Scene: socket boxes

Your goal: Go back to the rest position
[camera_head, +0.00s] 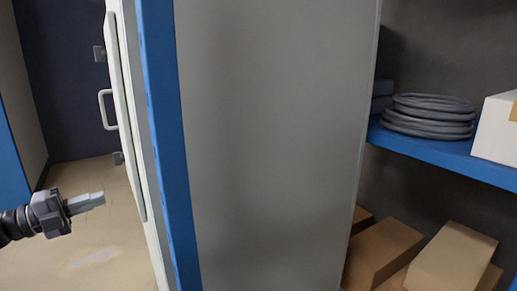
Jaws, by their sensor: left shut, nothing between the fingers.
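My left gripper (84,203) comes in from the left edge, low in the head view. Its fingers are together with nothing between them. It points right, toward the white cabinet door (126,110), and appears apart from it. My right gripper is not in view.
A tall grey cabinet side (270,140) with a blue edge (165,140) fills the middle. At right, a blue shelf (440,154) holds a coiled grey cable (430,115) and a white box (497,128). Cardboard boxes (385,250) lie below. Floor (90,255) at lower left is clear.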

